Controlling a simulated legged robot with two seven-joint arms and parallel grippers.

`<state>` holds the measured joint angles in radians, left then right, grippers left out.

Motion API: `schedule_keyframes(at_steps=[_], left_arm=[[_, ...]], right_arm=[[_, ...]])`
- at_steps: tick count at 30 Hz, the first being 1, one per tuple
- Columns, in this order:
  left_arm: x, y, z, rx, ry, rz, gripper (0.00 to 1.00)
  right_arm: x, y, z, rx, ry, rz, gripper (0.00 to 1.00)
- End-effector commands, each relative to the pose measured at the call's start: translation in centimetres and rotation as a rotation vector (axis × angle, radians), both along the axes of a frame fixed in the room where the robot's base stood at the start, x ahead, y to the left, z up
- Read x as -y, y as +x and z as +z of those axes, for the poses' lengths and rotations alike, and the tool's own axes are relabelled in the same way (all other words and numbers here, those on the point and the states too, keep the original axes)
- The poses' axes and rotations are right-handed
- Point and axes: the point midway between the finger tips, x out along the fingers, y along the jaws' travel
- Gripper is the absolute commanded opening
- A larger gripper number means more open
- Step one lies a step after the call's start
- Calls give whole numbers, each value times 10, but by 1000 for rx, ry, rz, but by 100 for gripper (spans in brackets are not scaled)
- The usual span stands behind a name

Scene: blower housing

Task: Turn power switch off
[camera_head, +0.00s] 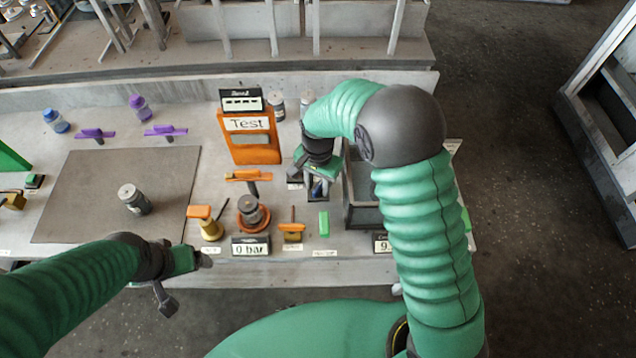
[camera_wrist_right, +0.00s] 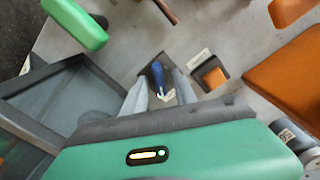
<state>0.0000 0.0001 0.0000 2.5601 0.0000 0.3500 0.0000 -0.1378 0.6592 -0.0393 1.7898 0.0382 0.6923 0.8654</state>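A small switch with a blue lever (camera_wrist_right: 157,75) stands on a dark base on the bench. In the head view the blue lever (camera_head: 317,188) is partly hidden below my right gripper. My right gripper (camera_head: 312,185) is over the switch. In the wrist view the grey fingers of my right gripper (camera_wrist_right: 159,92) are apart, one on each side of the lever. I cannot tell whether either finger touches it. My left gripper (camera_head: 186,282) is at the bench's front edge, away from the switch, with its fingers spread and nothing between them.
An orange "Test" panel (camera_head: 250,148) stands left of my right gripper, and a grey open bin (camera_head: 362,216) stands to its right. A green block (camera_head: 323,224) and orange-handled valves (camera_head: 200,212) are in front. A dark-framed orange button (camera_wrist_right: 212,75) sits beside the switch.

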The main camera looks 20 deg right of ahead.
Motion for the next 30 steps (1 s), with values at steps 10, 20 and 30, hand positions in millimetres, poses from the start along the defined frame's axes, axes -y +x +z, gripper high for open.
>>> schedule_keyframes(at_steps=[10,20,30], left_arm=[[0,0,0,0,0,0,85],[0,0,0,0,0,0,85],[0,0,5,0,0,0,85]], right_arm=[[0,0,0,0,0,0,14],[0,0,0,1,1,0,0],[0,1,2,1,0,48,0]])
